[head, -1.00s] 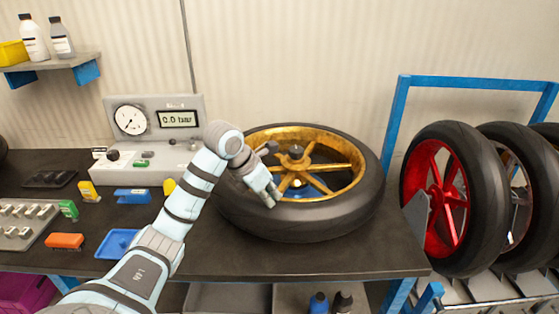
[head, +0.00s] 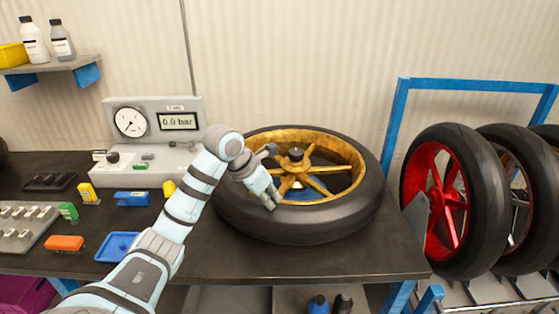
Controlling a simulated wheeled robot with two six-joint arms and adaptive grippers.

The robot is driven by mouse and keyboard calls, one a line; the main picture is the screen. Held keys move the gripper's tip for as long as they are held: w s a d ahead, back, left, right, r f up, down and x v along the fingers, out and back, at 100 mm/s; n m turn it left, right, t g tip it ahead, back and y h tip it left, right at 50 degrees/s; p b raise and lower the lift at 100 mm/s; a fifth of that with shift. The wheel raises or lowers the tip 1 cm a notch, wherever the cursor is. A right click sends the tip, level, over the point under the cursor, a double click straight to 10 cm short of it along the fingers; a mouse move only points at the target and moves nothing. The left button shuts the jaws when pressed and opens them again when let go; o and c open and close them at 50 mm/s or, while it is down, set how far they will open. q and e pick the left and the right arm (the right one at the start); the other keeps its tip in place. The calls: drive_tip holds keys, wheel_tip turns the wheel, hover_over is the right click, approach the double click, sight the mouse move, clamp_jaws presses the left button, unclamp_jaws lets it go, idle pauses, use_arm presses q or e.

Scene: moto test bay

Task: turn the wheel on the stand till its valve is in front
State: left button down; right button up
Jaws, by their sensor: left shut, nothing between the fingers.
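The wheel, a black tyre (head: 335,222) on a gold spoked rim (head: 350,155), lies flat on its stand on the bench. A dark hub cap (head: 296,154) sits at its centre. A bit of blue stand (head: 300,196) shows between the spokes. I cannot make out the valve. My left gripper (head: 272,203) is shut and empty at the wheel's front left, over the inner edge of the tyre and rim; I cannot tell if it touches. My right gripper is not in view.
A pressure gauge box (head: 155,135) reading 0.0 bar stands at the back left. Small coloured parts, a blue tray (head: 118,246) and a grey socket block (head: 22,225) lie on the left bench (head: 215,260). A blue rack (head: 396,120) with a red-rimmed wheel (head: 440,195) stands right.

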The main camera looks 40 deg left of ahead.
use_arm(q)
drive_tip(key=shift+f, duration=0.35)
idle(0.3)
drive_tip(key=shift+s+d+f, duration=0.1)
drive_tip(key=shift+s+f, duration=0.05)
idle(0.7)
